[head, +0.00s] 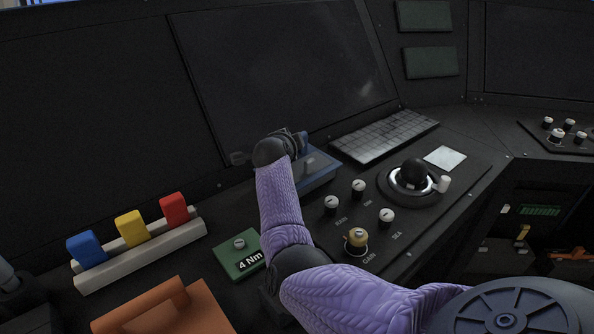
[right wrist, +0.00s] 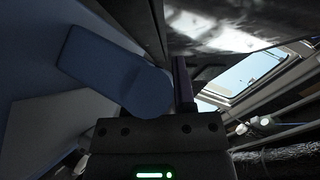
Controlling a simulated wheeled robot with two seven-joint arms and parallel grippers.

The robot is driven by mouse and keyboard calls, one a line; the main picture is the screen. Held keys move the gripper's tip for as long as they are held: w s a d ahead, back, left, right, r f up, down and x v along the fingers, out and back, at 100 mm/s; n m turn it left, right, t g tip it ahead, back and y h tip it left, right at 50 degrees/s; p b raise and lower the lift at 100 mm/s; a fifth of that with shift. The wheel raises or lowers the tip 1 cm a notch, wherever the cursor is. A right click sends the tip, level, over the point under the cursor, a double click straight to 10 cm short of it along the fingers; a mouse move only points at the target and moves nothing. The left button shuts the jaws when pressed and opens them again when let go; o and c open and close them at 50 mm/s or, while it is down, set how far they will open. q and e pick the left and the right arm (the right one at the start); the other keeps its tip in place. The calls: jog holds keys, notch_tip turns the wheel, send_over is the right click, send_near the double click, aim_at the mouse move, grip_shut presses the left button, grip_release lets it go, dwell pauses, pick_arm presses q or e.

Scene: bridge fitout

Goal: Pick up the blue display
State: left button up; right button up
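A blue, shallow box-like thing (head: 319,170) lies on the console just below the large dark screen; I cannot tell for sure that it is the display. My right gripper (head: 298,140) is at its far left side, partly hidden by my purple-sleeved arm. A small blue piece shows beside the gripper. In the right wrist view a blue bar with a rounded end (right wrist: 118,72) lies close in front of the gripper (right wrist: 160,85). One dark finger stands to its right; the other finger is hidden, so the grip is unclear. My left gripper is not in view.
Blue (head: 87,248), yellow (head: 132,229) and red (head: 174,209) blocks stand in a pale rack (head: 140,258) at the left. A green "4 Nm" block (head: 238,257), an orange handled thing (head: 165,312), a keyboard (head: 385,135), knobs and a trackball (head: 414,173) crowd the console.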

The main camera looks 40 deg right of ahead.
grip_shut()
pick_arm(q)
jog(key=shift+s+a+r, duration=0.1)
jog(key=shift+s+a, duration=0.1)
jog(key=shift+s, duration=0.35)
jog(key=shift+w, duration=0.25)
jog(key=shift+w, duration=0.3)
pick_arm(e)
jog(key=shift+f, duration=0.1)
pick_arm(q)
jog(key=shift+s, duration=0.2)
